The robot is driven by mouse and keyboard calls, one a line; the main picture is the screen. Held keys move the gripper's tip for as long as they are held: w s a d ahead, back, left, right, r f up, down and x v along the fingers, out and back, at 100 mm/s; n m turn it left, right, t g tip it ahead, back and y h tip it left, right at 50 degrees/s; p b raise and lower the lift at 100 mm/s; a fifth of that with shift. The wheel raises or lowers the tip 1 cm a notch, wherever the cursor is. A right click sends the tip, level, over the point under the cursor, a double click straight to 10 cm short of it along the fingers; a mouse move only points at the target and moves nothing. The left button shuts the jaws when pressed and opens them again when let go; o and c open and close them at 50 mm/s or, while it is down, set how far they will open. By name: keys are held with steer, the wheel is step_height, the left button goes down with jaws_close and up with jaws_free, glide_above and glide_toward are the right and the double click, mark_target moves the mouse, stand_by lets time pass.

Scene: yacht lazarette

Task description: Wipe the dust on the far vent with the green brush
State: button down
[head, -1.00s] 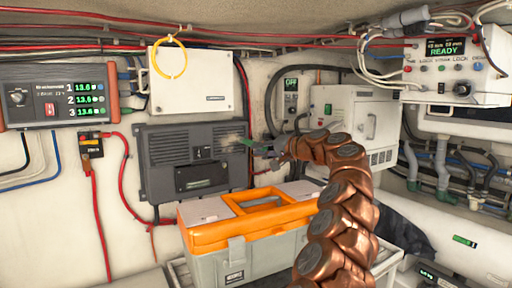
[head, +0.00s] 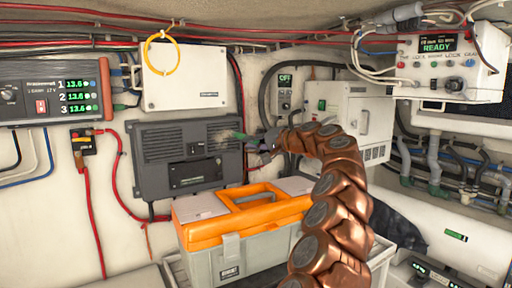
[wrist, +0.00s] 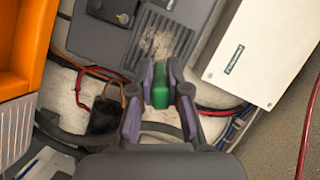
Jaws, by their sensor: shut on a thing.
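The dark grey wall unit (head: 150,185) has louvred vents. Pale dust (head: 221,138) lies on its right-hand vent (head: 208,129); the dusty vent also shows in the wrist view (wrist: 178,33). My gripper (head: 259,141) is just right of that vent, shut on the green brush (head: 241,136). In the wrist view, the brush (wrist: 160,92) sits between the two purple-padded fingers, with the dust (wrist: 157,44) just beyond it. The brush tip overlaps the vent's right edge in the head view; I cannot tell whether it touches. Its bristles are not clearly visible.
A grey toolbox with an orange lid (head: 205,232) stands below the unit. A white box (head: 186,75) is mounted above it. Red cables (head: 117,170) run beside the unit, and a white cabinet (head: 350,115) is to the right.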

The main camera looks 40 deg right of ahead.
steer(key=a+b, duration=0.3)
steer(key=a, duration=0.4)
steer(key=shift+w+b, duration=0.3)
steer(key=shift+b, duration=0.05)
stand_by(0.4)
steer(key=s+b, duration=0.2)
steer(key=s, duration=0.4)
steer(key=shift+a+b, duration=0.15)
steer(key=shift+b, duration=0.2)
steer(key=shift+s, duration=0.1)
stand_by(0.3)
steer(key=shift+s+a+b, duration=0.15)
steer(key=shift+s+b, duration=0.5)
steer(key=shift+s, duration=0.8)
